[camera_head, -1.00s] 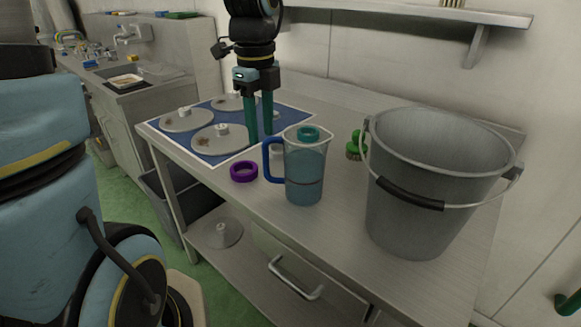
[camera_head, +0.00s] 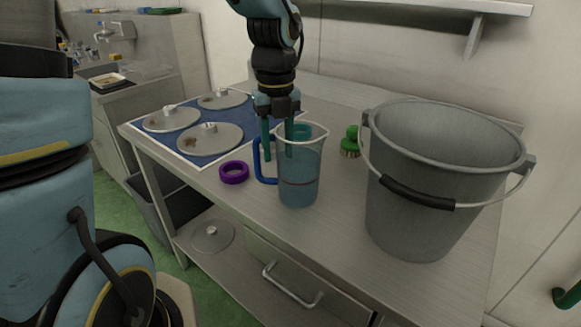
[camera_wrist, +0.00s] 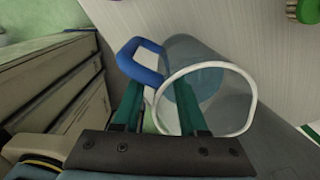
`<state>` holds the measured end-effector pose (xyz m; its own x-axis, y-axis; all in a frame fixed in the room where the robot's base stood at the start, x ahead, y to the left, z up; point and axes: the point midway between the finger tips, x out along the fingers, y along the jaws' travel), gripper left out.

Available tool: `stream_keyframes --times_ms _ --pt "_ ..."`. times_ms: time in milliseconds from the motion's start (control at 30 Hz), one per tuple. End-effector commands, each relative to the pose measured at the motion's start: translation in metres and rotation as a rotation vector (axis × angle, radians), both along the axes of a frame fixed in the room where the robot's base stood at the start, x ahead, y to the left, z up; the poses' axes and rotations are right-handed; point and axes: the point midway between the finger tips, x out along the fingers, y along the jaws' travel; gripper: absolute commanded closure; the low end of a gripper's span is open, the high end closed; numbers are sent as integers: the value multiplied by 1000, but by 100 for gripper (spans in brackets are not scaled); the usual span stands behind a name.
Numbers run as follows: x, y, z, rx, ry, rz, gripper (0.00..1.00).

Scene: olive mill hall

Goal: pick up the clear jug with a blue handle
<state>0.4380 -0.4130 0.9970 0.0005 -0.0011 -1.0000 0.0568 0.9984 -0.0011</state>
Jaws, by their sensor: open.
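The clear jug (camera_head: 299,172) with a blue handle (camera_head: 262,160) stands upright on the steel table, its handle towards the left. My gripper (camera_head: 277,150) is open, fingers pointing down, just behind the jug's handle side in the head view; part of it shows through the clear wall. In the wrist view the jug (camera_wrist: 232,95) lies beyond my gripper (camera_wrist: 160,108). The blue handle (camera_wrist: 140,62) shows between the two green fingers, and the right finger overlaps the jug's rim. I cannot tell whether a finger touches the jug.
A large grey bucket (camera_head: 415,215) stands right of the jug. A purple ring (camera_head: 234,173) lies left of it, and a green brush (camera_head: 351,143) behind. Round metal lids (camera_head: 210,138) lie on a blue mat (camera_head: 190,150).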

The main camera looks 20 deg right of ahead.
Motion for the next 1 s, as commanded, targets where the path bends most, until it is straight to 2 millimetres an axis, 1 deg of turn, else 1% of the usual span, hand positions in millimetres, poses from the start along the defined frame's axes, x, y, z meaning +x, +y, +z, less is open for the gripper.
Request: stream_keyframes --times_ms 33,100,233,333,533,567,900,1000 --pt "-1 1 -9 4 5 -2 58" --pt "-1 1 -20 4 5 -3 58" --pt "-1 1 -36 3 3 -1 58" --pt "-1 1 -41 1 2 0 58" --pt "-1 0 -41 0 1 0 58" --pt "-1 0 -41 0 1 0 60" --pt "0 0 -41 0 0 0 99" --pt "0 0 -41 0 1 0 100"
